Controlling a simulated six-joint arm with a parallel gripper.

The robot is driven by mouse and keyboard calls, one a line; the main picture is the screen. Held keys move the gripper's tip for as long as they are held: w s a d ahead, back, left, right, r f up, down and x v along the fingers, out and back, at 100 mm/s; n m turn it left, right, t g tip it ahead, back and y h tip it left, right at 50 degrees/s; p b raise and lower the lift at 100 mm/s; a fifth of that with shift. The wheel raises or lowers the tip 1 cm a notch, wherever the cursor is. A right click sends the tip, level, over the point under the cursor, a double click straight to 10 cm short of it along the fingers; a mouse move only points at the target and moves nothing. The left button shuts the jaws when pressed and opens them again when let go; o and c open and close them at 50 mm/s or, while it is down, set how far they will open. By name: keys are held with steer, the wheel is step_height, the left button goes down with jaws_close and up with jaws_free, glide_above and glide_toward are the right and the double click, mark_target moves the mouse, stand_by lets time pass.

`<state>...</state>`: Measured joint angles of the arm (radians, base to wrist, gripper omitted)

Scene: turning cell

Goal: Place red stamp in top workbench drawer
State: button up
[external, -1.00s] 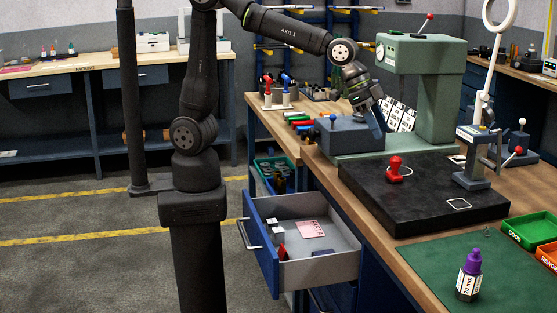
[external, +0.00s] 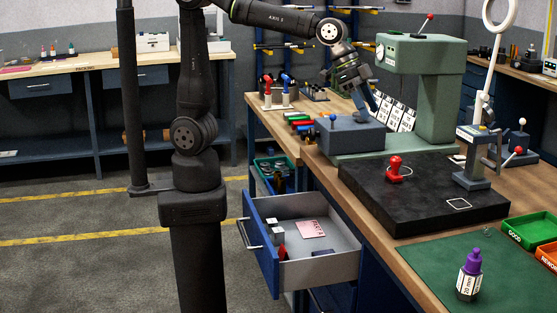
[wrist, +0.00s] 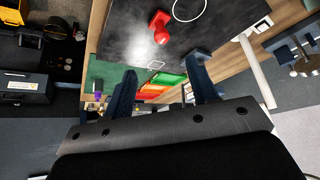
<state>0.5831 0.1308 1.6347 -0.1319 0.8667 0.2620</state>
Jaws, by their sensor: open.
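The red stamp (external: 395,170) stands upright on the black surface plate (external: 415,215) on the workbench. It also shows in the wrist view (wrist: 160,27), beyond and above my fingertips. My gripper (external: 368,104) is above the bench, behind and left of the stamp, near the blue-grey block. Its two fingers (wrist: 163,82) are apart with nothing between them in the wrist view. The top workbench drawer (external: 345,265) is pulled open, left of the plate and lower than the bench top. It holds a pink card (external: 311,229), a small red item and other small things.
A green press (external: 435,95) stands behind the plate, and a gauge stand (external: 472,180) is on its right. A purple-capped bottle (external: 469,275) stands on the green mat (external: 420,265) in front. Green (external: 530,230) and orange bins are at right. The drawer floor has some free room.

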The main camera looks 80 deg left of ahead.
glide_toward(395, 169)
steer(key=f, duration=0.1)
steer(key=w+f, duration=0.1)
steer(key=f, duration=0.1)
steer(key=shift+w+d, duration=0.2)
steer(key=shift+w, duration=0.1)
steer(key=shift+w+x, duration=0.2)
steer(key=shift+x, duration=2.6)
steer(key=shift+d+r, duration=0.1)
steer(key=shift+r, duration=0.1)
steer(key=shift+c, duration=0.2)
steer(key=c, duration=1.1)
